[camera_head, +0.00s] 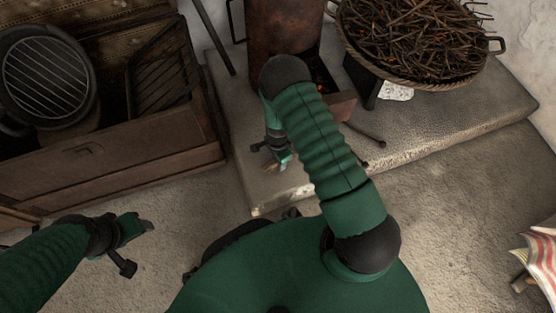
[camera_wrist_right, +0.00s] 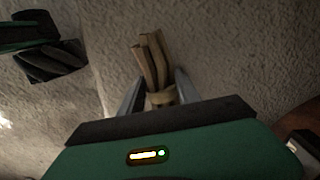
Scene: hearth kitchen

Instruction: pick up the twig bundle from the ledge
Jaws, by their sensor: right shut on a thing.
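The twig bundle (camera_wrist_right: 153,62), a small tied bunch of pale sticks, is between the fingers of my right gripper (camera_wrist_right: 160,95) in the right wrist view. The gripper is shut on it. In the head view my right gripper (camera_head: 277,152) is over the left part of the stone ledge (camera_head: 440,113), and a bit of the twig bundle (camera_head: 268,165) shows below it. I cannot tell whether the bundle touches the ledge. My left gripper (camera_head: 138,246) is open and empty above the floor at the lower left.
A rusty stove (camera_head: 284,35) with an open glowing front stands on the ledge behind my right arm. A wide basket of twigs (camera_head: 420,40) is to its right. A wooden chest (camera_head: 130,165) with a grill pan (camera_head: 45,75) is at the left. Striped cloth (camera_head: 540,262) lies at the right edge.

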